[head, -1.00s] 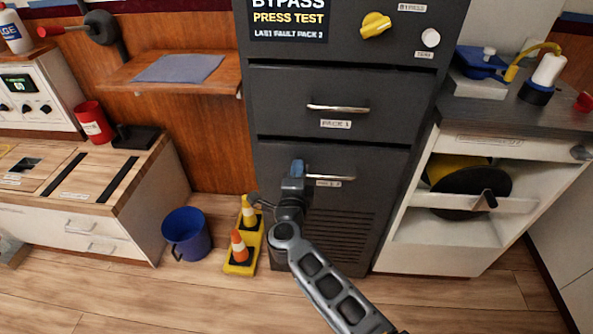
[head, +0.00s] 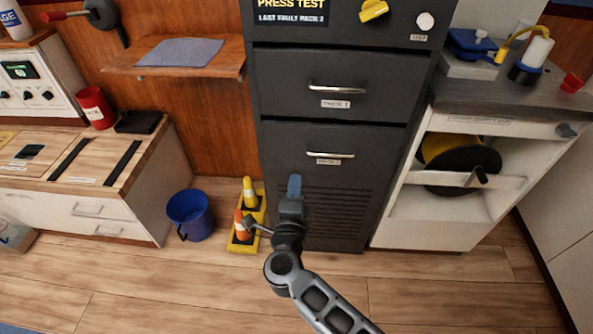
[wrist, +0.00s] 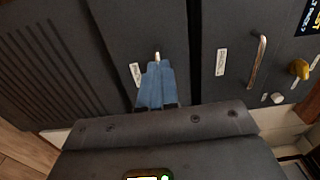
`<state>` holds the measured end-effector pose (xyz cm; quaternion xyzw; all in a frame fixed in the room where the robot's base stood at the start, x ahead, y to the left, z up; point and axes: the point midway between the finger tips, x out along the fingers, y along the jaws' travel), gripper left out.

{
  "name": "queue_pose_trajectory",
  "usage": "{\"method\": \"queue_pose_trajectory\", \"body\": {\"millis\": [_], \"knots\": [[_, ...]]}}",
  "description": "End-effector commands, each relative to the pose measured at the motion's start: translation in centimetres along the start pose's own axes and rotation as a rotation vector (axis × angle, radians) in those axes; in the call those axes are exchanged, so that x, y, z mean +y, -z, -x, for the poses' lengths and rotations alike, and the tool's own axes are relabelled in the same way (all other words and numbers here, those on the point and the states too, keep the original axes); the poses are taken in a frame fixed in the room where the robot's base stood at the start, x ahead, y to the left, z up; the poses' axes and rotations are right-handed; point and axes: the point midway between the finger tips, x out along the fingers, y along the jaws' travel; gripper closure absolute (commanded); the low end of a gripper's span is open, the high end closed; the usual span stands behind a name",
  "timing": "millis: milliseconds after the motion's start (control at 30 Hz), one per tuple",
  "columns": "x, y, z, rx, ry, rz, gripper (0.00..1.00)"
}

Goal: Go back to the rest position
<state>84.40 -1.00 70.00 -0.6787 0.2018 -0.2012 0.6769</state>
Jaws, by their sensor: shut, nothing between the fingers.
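My gripper (head: 294,186) is in front of the lower part of the dark grey cabinet (head: 395,96), just below the lower drawer's handle (head: 330,155). Its blue fingers are together and empty. In the wrist view my gripper (wrist: 158,84) points at the cabinet face, and its fingers cover most of the lower handle. I cannot tell how large the gap to the cabinet is. Both drawers look closed.
The upper drawer handle (head: 337,87) and a yellow knob (head: 373,10) are above. Left of my arm stand traffic cones on a yellow base (head: 245,247) and a blue bucket (head: 190,214). A white cabinet (head: 425,226) stands right. The floor in front is clear.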

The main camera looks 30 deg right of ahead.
Motion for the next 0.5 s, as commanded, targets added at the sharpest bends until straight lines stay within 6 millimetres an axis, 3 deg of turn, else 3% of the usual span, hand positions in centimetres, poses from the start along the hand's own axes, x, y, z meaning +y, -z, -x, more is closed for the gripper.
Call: {"method": "queue_pose_trajectory", "body": {"millis": [367,500], "knots": [[0.0,0.1,1.4,0.0,0.001,0.003,1.0],[-0.2,1.5,2.8,-0.019,0.022,0.049,1.0]]}}
